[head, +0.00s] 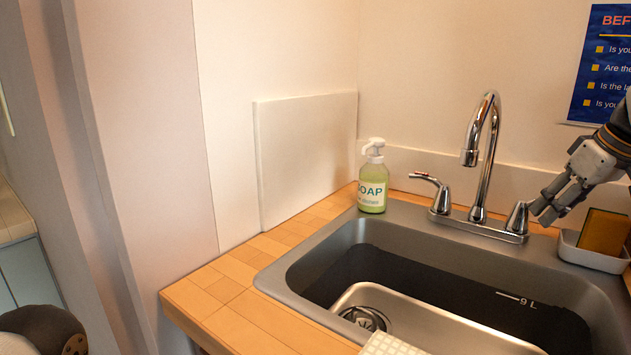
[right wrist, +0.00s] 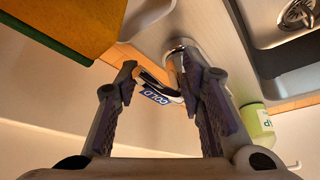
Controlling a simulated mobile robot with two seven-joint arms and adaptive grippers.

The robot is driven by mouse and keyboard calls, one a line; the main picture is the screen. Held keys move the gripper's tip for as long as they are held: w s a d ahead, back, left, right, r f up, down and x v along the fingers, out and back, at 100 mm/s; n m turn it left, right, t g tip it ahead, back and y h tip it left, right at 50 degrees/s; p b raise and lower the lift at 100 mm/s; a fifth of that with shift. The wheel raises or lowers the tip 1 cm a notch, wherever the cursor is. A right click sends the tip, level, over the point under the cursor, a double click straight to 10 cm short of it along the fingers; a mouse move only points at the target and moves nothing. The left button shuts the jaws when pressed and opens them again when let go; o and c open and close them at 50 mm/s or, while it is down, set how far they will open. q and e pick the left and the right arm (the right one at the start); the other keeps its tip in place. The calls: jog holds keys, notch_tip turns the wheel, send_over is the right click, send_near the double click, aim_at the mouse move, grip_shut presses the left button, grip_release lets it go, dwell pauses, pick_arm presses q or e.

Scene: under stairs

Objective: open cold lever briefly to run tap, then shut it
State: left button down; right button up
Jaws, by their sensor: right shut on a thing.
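The chrome tap spout (head: 487,160) arches over the sink, and no stream shows below it. The cold lever's chrome base (head: 517,218) stands right of the spout. Its lever, with a blue COLD label (right wrist: 156,96), lies between my right fingers in the right wrist view. My right gripper (head: 541,212), also in the right wrist view (right wrist: 160,72), is shut on this lever. In the head view the fingers hide most of the lever. The other tap lever (head: 430,178) stands left of the spout with red on it. My left gripper is not in view.
A green soap bottle (head: 373,180) stands behind the sink's left corner. A white tray (head: 592,259) with a yellow-brown sponge (head: 603,232) sits right of the cold lever, close to my right gripper. The sink (head: 330,262) holds a metal basin. The wooden counter (head: 235,288) at left is clear.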

jog(key=o, duration=0.9)
jog(key=shift+w+d+r, duration=0.1)
jog(key=shift+w+d, duration=0.05)
jog(key=o, duration=0.4)
jog(key=shift+w, duration=0.15)
jog(key=shift+o, duration=0.2)
notch_tip(320, 180, up, 7)
jog(key=shift+f+p, duration=0.15)
jog(key=shift+p, duration=0.15)
jog(key=shift+f, duration=0.1)
